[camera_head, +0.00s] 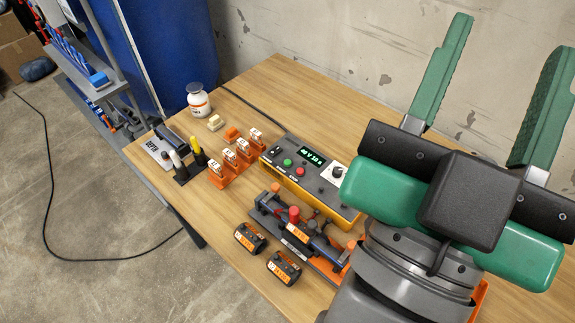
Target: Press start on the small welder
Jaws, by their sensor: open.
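The small welder (318,193) is a grey box with a yellow-orange lower edge in the middle of the wooden table. The small print by the buttons is too small to read. My gripper (510,40) is at the right, nearer the camera, with its two green fingers spread wide and nothing between them. It is to the right of the welder and apart from it. My wrist hides the table's right part.
A clamp fixture (300,232) with a red knob stands in front of the welder, with two black-and-orange blocks (284,267) beside it. Orange holders (229,165), pens in a stand (190,165) and a white jar (198,100) are to the left. Bare tabletop (300,90) lies behind the welder.

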